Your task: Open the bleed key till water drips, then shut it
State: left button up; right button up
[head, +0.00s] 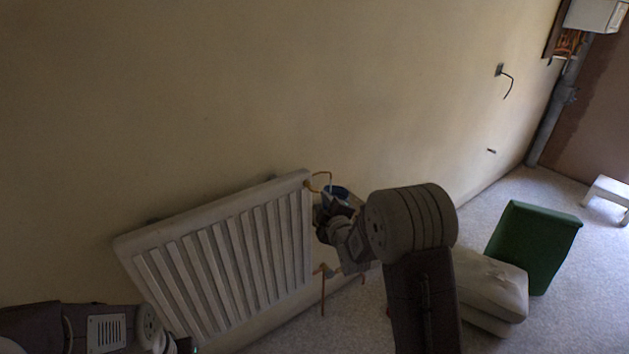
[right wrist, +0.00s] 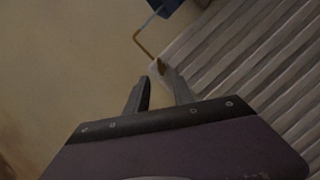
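The white radiator (head: 225,262) hangs on the wall, its upper right corner close to my right gripper (head: 327,207). A small brass piece, which looks like the bleed key (right wrist: 158,66), sits at the radiator's corner in the right wrist view. My right gripper's fingers (right wrist: 157,84) are apart and empty, just short of the brass piece. I see no water. My left gripper (head: 182,345) is mostly cut off at the bottom left.
Copper pipes (head: 323,290) run down below the radiator's right end. A pale cushioned block (head: 490,290) and a green block (head: 533,245) stand on the carpet to the right. A white stool (head: 608,191) is farther right. A cable outlet (head: 500,70) is on the wall.

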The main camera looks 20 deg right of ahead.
aim_at(314, 189)
jog(key=x, duration=0.9)
jog(key=shift+p, duration=0.35)
jog(key=shift+c, duration=0.3)
grip_shut()
